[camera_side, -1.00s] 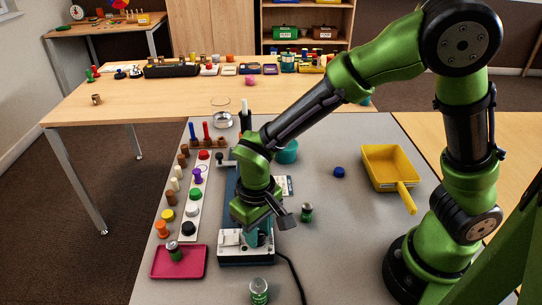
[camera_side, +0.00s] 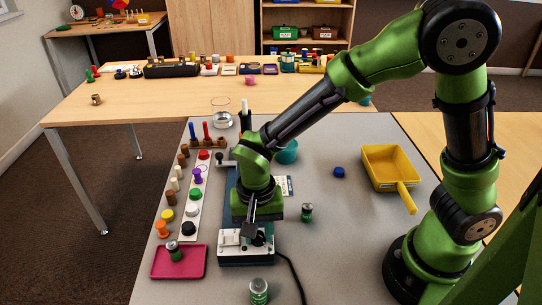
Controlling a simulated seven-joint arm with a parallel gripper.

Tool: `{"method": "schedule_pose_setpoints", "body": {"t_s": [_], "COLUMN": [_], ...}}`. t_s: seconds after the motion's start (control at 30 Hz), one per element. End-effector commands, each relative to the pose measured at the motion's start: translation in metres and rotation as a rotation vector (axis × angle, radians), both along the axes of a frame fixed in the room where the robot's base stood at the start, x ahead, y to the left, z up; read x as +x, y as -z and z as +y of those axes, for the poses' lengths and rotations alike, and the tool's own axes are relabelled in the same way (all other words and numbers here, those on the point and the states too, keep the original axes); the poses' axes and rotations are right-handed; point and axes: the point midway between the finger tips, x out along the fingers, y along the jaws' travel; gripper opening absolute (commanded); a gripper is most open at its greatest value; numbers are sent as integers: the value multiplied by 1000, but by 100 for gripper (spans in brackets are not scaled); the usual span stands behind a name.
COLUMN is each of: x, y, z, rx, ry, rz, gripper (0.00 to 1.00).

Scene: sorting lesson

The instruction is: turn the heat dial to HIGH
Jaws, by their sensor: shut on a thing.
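The heating device (camera_side: 247,257) stands on the grey table with its pale front panel toward the camera. My gripper (camera_side: 253,233) points down over this panel, at its right part. It is shut on the heat dial (camera_side: 259,239), which shows as a small dark piece at the fingers. The dial is mostly covered by the fingers, and its pointer and the HIGH mark cannot be read.
A magenta tray (camera_side: 160,268) holding a small jar is left of the device. Another small jar (camera_side: 259,291) stands in front, and one (camera_side: 307,212) stands to the right. A black cable (camera_side: 296,275) runs from the device. A yellow scoop (camera_side: 388,165) lies farther right.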

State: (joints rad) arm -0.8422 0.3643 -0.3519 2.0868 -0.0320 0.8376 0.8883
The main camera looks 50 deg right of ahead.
Motion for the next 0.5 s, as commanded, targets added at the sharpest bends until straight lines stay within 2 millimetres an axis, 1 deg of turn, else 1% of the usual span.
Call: {"method": "schedule_pose_setpoints", "body": {"t_s": [0.2, 0.5], "x": [0, 0], "y": [-1, -1], "z": [0, 0], "rx": [1, 1], "ry": [90, 130], "rz": [0, 0], "gripper": [1, 1]}}
